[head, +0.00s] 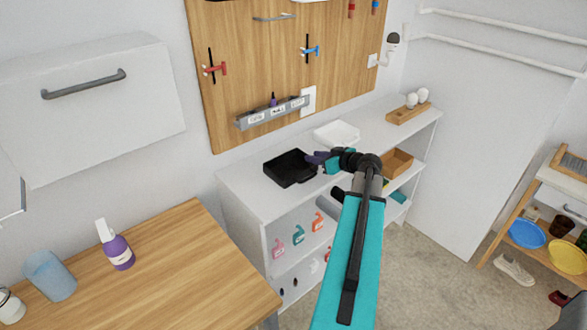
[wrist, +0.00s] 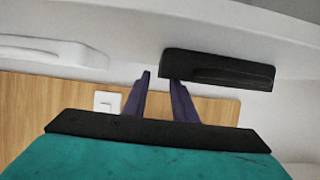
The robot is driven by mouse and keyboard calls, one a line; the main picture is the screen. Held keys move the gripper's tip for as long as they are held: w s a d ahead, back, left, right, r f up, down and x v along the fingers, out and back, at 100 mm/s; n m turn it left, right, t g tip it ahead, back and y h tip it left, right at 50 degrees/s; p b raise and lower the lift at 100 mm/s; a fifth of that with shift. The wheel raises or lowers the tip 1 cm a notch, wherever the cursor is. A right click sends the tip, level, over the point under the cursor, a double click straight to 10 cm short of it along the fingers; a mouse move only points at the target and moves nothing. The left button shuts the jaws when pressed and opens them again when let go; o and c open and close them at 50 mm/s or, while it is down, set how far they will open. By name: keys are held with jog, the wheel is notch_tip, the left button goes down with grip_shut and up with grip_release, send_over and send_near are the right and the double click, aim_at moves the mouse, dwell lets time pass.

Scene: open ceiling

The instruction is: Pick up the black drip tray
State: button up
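The black drip tray (head: 290,168) lies on top of the white shelf unit by the wall, a shallow dark rectangular tray. In the wrist view the tray (wrist: 220,70) shows edge-on, right of centre. My gripper (head: 312,160) is at the tray's right edge in the head view. In the wrist view its two purple fingers (wrist: 160,77) are apart with a gap between the tips. The tray's near end lies close to the right fingertip and partly in line with the gap. I cannot tell whether they touch.
A white tray (head: 337,134) stands just behind my gripper on the shelf top (head: 244,190). A wooden tray with white round items (head: 407,110) is farther right. The pegboard (head: 240,90) rises behind. A wooden table (head: 160,265) with bottles stands at lower left.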

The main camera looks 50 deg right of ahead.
jog(key=shift+p+x, duration=1)
jog(key=shift+x, duration=1)
grip_shut()
